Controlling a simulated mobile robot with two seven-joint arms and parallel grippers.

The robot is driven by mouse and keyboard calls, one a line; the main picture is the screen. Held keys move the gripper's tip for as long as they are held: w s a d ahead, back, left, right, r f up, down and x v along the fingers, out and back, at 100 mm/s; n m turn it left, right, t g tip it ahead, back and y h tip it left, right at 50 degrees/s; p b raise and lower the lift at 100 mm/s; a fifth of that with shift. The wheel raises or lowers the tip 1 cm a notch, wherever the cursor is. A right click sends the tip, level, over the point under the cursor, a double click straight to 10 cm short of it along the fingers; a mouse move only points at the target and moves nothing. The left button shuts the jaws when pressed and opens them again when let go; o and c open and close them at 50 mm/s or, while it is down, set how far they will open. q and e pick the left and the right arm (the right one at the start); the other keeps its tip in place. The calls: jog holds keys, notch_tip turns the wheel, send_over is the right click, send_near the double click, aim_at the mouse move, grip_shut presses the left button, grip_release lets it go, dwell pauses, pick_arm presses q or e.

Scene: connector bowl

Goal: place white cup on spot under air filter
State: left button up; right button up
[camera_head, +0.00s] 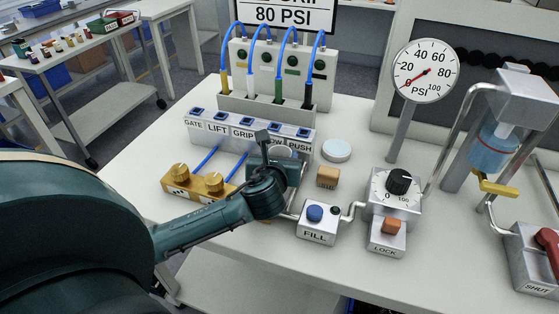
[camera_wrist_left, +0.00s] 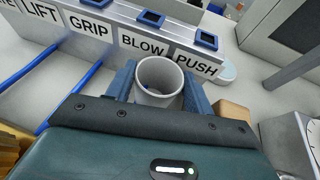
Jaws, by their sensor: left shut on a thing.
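The white cup (camera_wrist_left: 146,98) stands between the two blue fingers of my left gripper (camera_wrist_left: 160,88) in the left wrist view, its open rim facing the camera. In the head view my left gripper (camera_head: 277,168) is by the front of the labelled button row, and only a bit of the cup (camera_head: 279,152) shows behind it. I cannot tell whether the cup touches the table. The air filter (camera_head: 490,152), a clear bluish bowl under a grey block, is at the far right. No marked spot is clear to see below it. My right gripper is not in view.
Between cup and filter are a round pale disc (camera_head: 336,150), a wooden block (camera_head: 328,177), the FILL box (camera_head: 317,228), the dial box (camera_head: 390,192) and the gauge post (camera_head: 402,132). A yellow lever (camera_head: 497,187) sits below the filter bowl. The SHUT box (camera_head: 532,262) is front right.

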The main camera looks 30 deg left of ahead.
pick_arm(q)
notch_tip(320, 180, up, 18)
jog(key=p, duration=0.3)
dwell(0.3)
